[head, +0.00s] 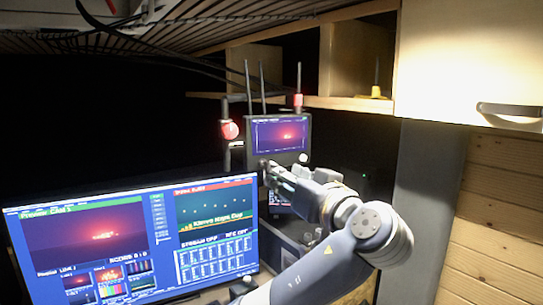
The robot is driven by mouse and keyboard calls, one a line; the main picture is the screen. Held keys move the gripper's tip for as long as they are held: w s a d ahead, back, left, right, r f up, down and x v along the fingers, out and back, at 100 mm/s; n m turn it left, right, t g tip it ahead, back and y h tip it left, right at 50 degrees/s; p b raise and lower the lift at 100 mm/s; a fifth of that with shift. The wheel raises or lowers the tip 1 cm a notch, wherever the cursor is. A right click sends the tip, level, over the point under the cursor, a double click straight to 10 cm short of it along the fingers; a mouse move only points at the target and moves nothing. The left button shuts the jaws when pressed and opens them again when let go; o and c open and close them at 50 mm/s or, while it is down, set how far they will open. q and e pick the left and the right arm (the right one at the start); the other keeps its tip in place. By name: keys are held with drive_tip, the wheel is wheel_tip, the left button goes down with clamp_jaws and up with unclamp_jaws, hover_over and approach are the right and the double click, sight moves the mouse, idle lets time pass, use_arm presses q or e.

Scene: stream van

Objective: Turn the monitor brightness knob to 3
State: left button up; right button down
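The small dark-framed monitor (280,135) stands behind the large screen and shows a red and purple picture. A small, pale round part, which looks like a knob (303,158), sits at its lower right corner. Its markings and setting are too small to read. My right gripper (269,172) is at the monitor's lower left edge, to the left of that round part. It covers part of the monitor's lower front. I cannot tell whether its fingers are open or touching anything. My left gripper is not in view.
A large screen (130,240) fills the lower left. A red round lamp (229,130) and upright antennas stand beside and behind the small monitor. Wooden shelves (350,103) and a cabinet door (455,75) hang at upper right. Black cables cross the top left.

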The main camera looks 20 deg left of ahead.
sight(264, 164)
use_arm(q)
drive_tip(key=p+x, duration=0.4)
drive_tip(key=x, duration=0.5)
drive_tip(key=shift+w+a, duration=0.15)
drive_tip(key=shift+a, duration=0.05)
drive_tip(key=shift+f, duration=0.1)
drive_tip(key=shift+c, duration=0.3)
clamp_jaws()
